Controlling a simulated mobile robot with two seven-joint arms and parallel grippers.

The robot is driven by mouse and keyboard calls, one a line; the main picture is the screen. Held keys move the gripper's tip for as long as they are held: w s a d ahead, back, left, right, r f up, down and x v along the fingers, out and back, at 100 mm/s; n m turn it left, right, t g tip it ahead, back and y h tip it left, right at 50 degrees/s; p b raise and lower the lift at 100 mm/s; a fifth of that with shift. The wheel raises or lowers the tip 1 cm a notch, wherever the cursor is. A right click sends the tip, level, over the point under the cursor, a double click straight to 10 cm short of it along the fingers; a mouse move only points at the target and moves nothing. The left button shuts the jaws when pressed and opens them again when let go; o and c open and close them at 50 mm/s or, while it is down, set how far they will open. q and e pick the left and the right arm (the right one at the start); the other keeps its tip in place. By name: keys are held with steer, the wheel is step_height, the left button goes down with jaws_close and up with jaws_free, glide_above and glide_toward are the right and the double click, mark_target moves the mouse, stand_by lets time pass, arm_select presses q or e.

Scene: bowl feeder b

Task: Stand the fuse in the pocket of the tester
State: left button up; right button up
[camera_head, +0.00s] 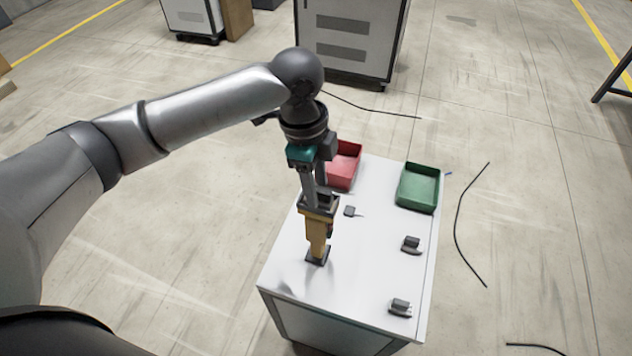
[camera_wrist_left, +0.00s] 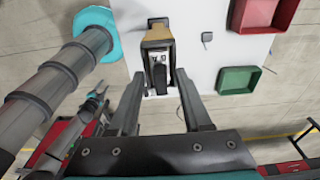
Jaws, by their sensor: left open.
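A tan upright body with a dark base, which looks like the tester (camera_head: 317,229), stands near the table's left edge. It also shows in the left wrist view (camera_wrist_left: 156,34), with a dark block and a pale face toward the fingers. My left gripper (camera_head: 316,198) points down at the upper part of this body. In the left wrist view its two fingers (camera_wrist_left: 159,76) are apart, one on each side of the dark block. Contact cannot be told. I cannot tell which piece is the fuse or see the pocket clearly. My right gripper is not identifiable.
The white table (camera_head: 370,275) carries a red bin (camera_head: 345,165) and a green bin (camera_head: 418,187) at the back. Two dark-and-grey parts (camera_head: 411,244) (camera_head: 400,307) lie along the right side. The front middle is clear.

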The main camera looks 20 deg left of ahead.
arm_select(q)
step_height(320, 180, up, 12)
steer(key=a+p, duration=0.1)
steer(key=shift+a, duration=0.25)
